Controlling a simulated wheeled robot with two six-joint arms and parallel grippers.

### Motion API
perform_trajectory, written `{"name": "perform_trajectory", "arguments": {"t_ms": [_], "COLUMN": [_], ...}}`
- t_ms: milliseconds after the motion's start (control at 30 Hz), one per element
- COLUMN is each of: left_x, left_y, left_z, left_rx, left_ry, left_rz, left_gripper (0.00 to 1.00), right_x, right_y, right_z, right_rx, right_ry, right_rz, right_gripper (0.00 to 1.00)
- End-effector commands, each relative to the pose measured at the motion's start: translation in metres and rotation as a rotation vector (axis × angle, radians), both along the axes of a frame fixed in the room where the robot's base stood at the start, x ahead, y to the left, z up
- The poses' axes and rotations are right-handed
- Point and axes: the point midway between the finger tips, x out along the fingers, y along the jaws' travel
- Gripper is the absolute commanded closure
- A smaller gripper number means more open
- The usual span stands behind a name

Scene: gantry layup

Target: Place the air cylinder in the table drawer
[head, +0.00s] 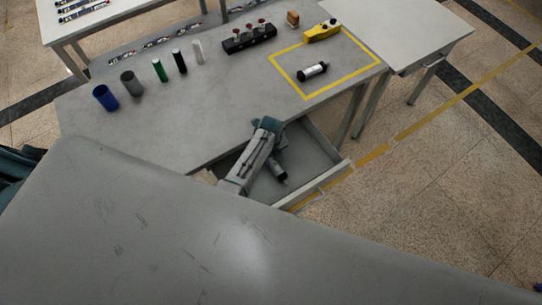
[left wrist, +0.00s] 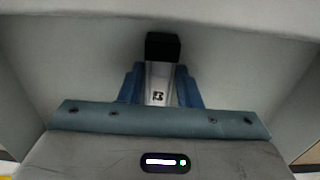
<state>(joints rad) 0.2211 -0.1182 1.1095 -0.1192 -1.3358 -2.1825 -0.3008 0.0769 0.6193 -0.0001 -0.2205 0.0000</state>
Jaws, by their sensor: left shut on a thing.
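The table drawer (head: 318,152) is pulled open at the front of the grey table. My left gripper (head: 279,166) reaches down into the drawer space, with part of it hidden by its own wrist. In the left wrist view the gripper (left wrist: 160,88) is shut on the air cylinder (left wrist: 159,80), a silver body with a black end and a small dark mark. The blue fingers press on both its sides, and pale drawer walls surround it. Whether the cylinder touches the drawer floor I cannot tell. My right gripper is not in view.
A black-and-white cylindrical part (head: 312,72) lies inside the yellow-taped square, with a yellow tool (head: 322,32) at its far edge. A black block (head: 249,40) carries several red-topped pieces.

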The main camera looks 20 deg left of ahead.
Motion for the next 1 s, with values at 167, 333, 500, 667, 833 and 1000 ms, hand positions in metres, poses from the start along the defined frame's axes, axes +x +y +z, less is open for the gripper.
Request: {"name": "perform_trajectory", "arguments": {"t_ms": [167,333,500,667,833,1000], "left_x": [0.000,0.000,0.000,0.000,0.001,0.001], "left_y": [0.000,0.000,0.000,0.000,0.000,-0.001], "left_z": [-0.002,-0.002,-0.002,0.002,0.020,0.053], "left_rx": [0.000,0.000,0.000,0.000,0.000,-0.002], "left_ry": [0.000,0.000,0.000,0.000,-0.002,-0.005], "left_rz": [0.000,0.000,0.000,0.000,0.001,0.000], "left_gripper": [1.00,0.48,0.48,0.48,0.48,0.48], "right_x": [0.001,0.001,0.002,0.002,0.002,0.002], "right_y": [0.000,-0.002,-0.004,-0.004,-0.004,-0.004], "right_z": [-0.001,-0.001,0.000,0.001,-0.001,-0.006], "right_rx": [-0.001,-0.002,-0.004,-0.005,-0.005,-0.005], "right_ry": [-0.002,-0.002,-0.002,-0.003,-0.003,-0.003], "right_rz": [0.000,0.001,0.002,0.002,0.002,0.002], "right_gripper": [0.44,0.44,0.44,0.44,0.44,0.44]}}
